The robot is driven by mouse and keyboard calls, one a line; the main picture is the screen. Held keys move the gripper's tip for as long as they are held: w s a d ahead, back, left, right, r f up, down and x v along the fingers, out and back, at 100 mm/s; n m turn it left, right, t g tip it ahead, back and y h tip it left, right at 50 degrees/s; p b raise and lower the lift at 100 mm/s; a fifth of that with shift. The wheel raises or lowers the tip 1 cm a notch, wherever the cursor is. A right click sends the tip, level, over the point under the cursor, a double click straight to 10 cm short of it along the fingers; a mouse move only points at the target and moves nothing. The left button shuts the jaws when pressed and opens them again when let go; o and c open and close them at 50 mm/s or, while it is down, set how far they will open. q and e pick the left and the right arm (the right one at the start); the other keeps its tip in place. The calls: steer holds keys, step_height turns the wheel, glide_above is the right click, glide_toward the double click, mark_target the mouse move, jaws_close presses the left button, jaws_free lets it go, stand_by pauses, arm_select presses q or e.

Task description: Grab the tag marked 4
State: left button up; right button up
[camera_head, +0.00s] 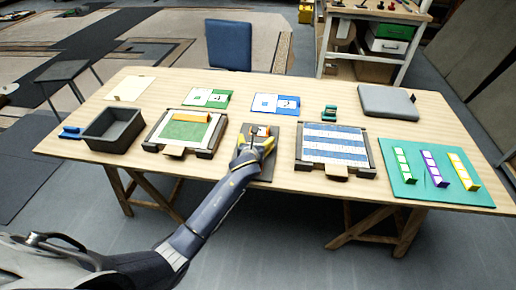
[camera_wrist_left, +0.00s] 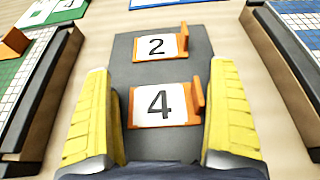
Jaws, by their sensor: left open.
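The tag marked 4 (camera_wrist_left: 163,105) is a white plate with a black digit, an orange edge and an orange upright tab on its right. It lies on a dark grey mat (camera_wrist_left: 150,75) in the left wrist view. The tag marked 2 (camera_wrist_left: 157,47) lies just beyond it, on the same mat. My left gripper (camera_head: 262,146) reaches over this mat in the head view. Its two yellow fingers (camera_wrist_left: 165,115) are open, one on each side of the tag 4, with gaps between. In the head view the gripper hides the tag 4. My right gripper is not in view.
A green-and-white panel in a dark frame (camera_head: 152,141) stands left of the mat, and a blue-striped panel in a frame (camera_head: 300,150) stands right. A teal board (camera_head: 405,190) with coloured strips is farther right. A dark grey bin (camera_head: 88,141) is far left.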

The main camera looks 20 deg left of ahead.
arm_select(q)
steer(key=c, duration=1.7)
jaws_close()
